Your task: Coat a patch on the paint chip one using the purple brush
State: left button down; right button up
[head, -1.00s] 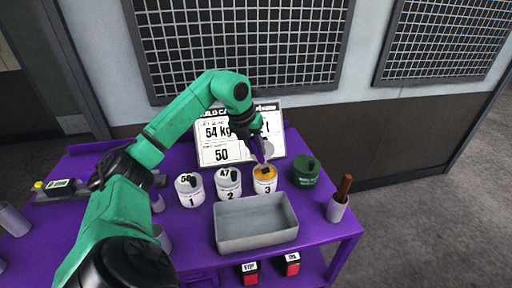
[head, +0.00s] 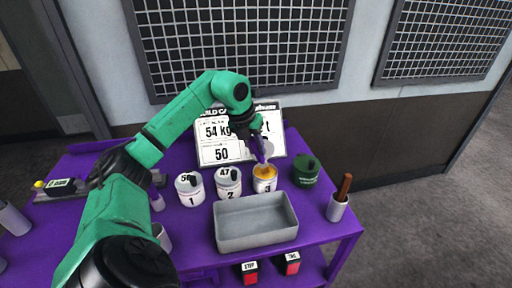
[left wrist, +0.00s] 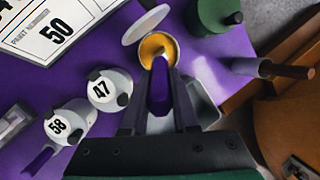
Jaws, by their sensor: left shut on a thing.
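My left gripper (head: 258,143) is shut on the purple brush (left wrist: 159,88), which points down at the open pot 3 (head: 265,186). The pot holds orange-yellow paint (left wrist: 157,47). In the left wrist view the brush's far end overlaps the near side of the pot's mouth; I cannot tell whether it touches the paint. A pale round disc (left wrist: 146,25) shows beside the pot mouth. I cannot pick out paint chip one with certainty. My right gripper is not in view.
Lidded pots 1 (head: 190,190) and 2 (head: 228,184) stand left of pot 3. A grey tray (head: 256,242) lies in front. A sign board (head: 215,150) stands behind.

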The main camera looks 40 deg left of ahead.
pick_arm(q)
notch_tip(320, 180, up, 7)
jog(key=p, duration=0.7)
